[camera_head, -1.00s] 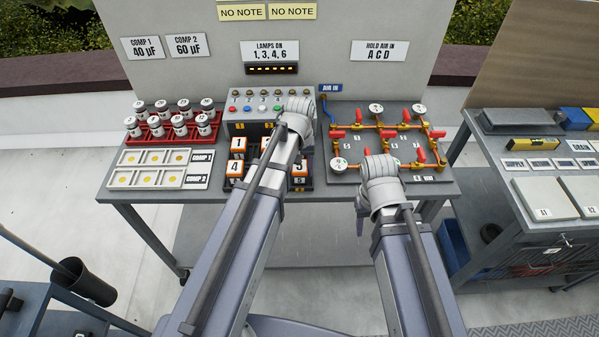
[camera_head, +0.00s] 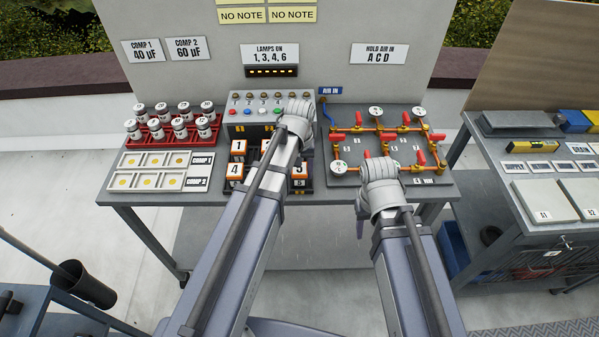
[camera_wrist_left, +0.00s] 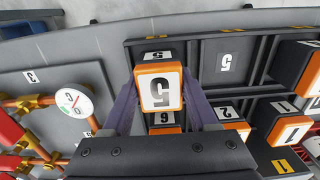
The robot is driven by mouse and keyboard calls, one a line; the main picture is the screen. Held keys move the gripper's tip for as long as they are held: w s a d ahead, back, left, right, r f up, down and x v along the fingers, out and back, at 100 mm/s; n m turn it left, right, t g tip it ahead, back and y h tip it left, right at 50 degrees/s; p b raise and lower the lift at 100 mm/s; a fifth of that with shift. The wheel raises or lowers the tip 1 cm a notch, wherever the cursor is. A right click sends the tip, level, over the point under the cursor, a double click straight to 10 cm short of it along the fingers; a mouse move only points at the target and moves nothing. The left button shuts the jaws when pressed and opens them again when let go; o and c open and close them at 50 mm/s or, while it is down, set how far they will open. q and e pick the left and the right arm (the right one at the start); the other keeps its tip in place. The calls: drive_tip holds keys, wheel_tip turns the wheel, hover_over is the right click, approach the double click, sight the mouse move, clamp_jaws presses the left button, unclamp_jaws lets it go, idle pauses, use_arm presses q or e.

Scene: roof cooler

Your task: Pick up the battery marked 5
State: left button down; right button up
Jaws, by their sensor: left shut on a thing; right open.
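The battery marked 5 (camera_wrist_left: 160,88) has an orange-rimmed white face and a dark body. My left gripper (camera_wrist_left: 160,98) is shut on it, one purple finger on each side. In the head view the battery (camera_head: 300,170) shows just right of my left arm, partly covered by it. The dark battery tray (camera_wrist_left: 190,52) lies around and below; a bare compartment marked 5 shows beside the held battery. I cannot tell how far the battery is above the tray. My right gripper (camera_head: 361,222) is mostly hidden by its wrist, near the bench's front edge; it is open.
Other orange-topped batteries, such as 4 (camera_head: 234,172), stand nearby. The valve board with gauges (camera_head: 340,167) is to the right, a red rack of jars (camera_head: 158,140) to the left. A switch box (camera_head: 243,108) stands behind.

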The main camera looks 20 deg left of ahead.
use_arm(q)
wheel_tip(320, 180, up, 10)
drive_tip(key=p, duration=0.9)
drive_tip(key=shift+p, duration=0.4)
drive_tip(key=shift+f, duration=0.1)
